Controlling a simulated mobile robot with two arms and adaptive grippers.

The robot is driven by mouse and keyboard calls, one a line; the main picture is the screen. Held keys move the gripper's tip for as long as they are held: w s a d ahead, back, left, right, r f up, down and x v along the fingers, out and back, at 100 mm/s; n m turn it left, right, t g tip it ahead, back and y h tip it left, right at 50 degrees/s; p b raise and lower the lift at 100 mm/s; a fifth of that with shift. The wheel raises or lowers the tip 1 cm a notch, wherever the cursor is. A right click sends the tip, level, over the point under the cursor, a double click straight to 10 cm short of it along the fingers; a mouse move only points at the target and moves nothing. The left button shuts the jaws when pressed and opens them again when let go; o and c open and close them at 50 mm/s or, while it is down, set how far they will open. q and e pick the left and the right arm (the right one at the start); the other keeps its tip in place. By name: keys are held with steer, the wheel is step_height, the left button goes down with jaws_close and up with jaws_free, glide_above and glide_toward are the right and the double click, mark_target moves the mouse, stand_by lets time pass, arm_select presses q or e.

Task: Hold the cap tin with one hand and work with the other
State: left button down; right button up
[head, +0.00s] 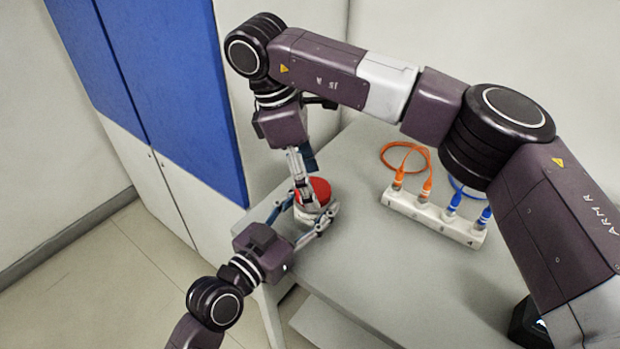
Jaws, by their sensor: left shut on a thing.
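The cap tin (320,190), with a red lid and a pale body, stands near the left edge of the grey bench. My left gripper (313,206) reaches in from the lower left, with one finger on each side of the tin's body, and is shut on it. My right gripper (301,176) comes down from above at the back left edge of the red lid. Its fingertips overlap the lid in the picture. I cannot tell whether they touch it or how far they are open. The fingers partly hide the tin.
A white numbered block (434,217) with orange cables (427,187) and blue cables (454,203) stands right of the tin. The bench front (385,270) is clear. A blue and white cabinet (180,90) stands at left. A dark object (528,322) sits at lower right.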

steer(key=shift+r, duration=0.1)
step_height(320, 180, up, 4)
steer(key=shift+r, duration=0.15)
steer(key=shift+c, duration=0.3)
